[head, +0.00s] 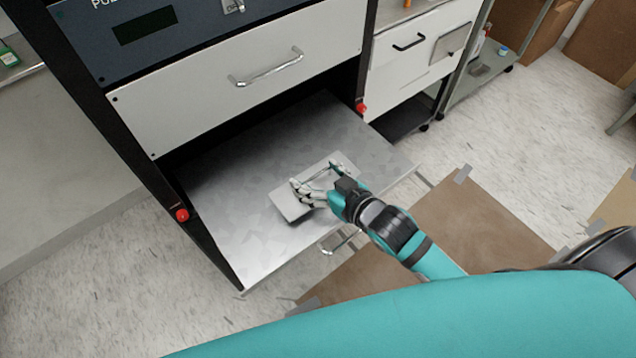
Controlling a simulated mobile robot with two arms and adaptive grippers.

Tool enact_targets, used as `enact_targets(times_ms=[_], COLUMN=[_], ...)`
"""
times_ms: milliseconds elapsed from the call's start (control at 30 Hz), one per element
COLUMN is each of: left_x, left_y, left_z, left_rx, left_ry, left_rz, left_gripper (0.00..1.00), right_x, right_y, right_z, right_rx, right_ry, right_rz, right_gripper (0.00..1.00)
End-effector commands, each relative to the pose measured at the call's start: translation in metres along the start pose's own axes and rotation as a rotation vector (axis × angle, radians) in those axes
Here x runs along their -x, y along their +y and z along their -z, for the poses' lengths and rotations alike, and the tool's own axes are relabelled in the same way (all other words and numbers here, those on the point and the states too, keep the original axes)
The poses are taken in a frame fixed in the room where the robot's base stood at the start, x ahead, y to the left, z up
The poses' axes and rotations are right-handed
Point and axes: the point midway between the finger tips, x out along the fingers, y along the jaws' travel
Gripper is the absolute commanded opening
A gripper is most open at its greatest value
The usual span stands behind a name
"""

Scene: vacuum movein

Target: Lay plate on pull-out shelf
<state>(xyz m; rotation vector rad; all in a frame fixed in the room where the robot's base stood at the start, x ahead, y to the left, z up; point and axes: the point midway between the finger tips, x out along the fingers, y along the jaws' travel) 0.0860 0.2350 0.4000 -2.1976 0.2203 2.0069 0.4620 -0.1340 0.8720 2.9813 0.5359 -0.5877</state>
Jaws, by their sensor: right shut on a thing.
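The plate (291,205) is a small flat grey metal rectangle over the middle of the pull-out shelf. My right gripper (318,184) is shut on the plate, its fingers along the near right part. The pull-out shelf (245,160) is a bare metal surface drawn out from the rack, below a closed light-grey drawer. The plate looks flat and very close to the shelf; I cannot tell whether it touches. The gripper hides part of the plate. My left gripper is not in view.
Red knobs (182,215) flank the shelf opening. The closed drawer front with a handle (267,70) overhangs the shelf's back. A white cabinet (415,50) stands to the right. Brown sheets (470,220) are taped to the floor. The shelf around the plate is clear.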

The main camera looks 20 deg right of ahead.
Motion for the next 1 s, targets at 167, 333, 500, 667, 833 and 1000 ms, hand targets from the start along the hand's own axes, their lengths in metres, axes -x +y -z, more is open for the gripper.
enact_targets(times_ms=[167,333,500,667,833,1000], left_x=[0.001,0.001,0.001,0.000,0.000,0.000], left_y=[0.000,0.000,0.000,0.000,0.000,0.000], left_z=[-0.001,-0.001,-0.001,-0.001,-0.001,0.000], left_rx=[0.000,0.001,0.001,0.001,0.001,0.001], left_ry=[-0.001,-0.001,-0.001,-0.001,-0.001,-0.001], left_rz=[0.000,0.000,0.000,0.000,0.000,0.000], left_gripper=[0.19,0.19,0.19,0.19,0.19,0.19], right_x=[-0.009,-0.013,-0.012,-0.013,-0.013,-0.013], right_y=[0.000,0.000,0.000,0.000,0.000,0.000], right_z=[-0.023,-0.032,-0.032,-0.035,-0.034,-0.034], right_rx=[-0.001,-0.001,0.000,0.000,0.000,0.000], right_ry=[-0.003,0.001,0.001,-0.002,-0.002,-0.002], right_rz=[0.000,0.001,0.001,0.001,0.001,0.001], right_gripper=[0.40,0.40,0.40,0.84,1.00,1.00])
